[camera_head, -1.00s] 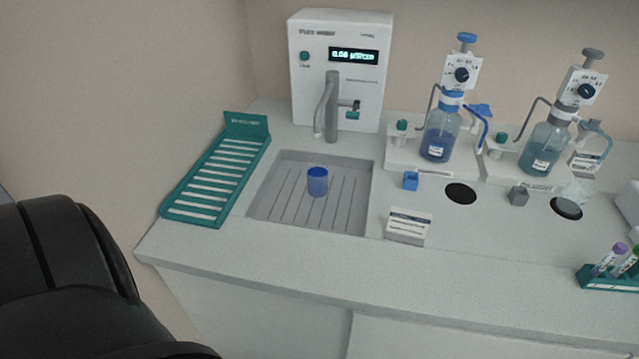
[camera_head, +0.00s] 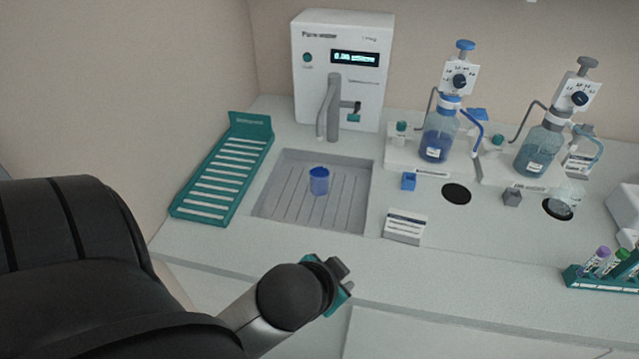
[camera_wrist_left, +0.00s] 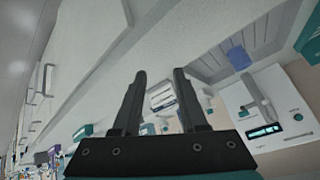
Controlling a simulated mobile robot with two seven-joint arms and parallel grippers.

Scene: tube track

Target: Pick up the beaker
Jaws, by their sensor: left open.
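A blue translucent beaker (camera_head: 319,181) stands upright in the grey sunken drain tray (camera_head: 280,207) below the spout of the water unit. It also shows in the left wrist view (camera_wrist_left: 238,58), at the upper right. My left gripper (camera_head: 342,277) is in front of the counter's front edge, nearer to me than the beaker and clear of it. In the left wrist view the gripper (camera_wrist_left: 161,78) is open, with nothing between its two dark fingers. My right gripper is not in view.
The water unit (camera_head: 342,70) stands behind the tray. A teal rack (camera_head: 222,170) lies to its left. A white label block (camera_head: 405,227), two dispenser bottles (camera_head: 440,136) and a clear vessel (camera_head: 563,200) are to the right. A teal tube rack (camera_head: 590,279) is at far right.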

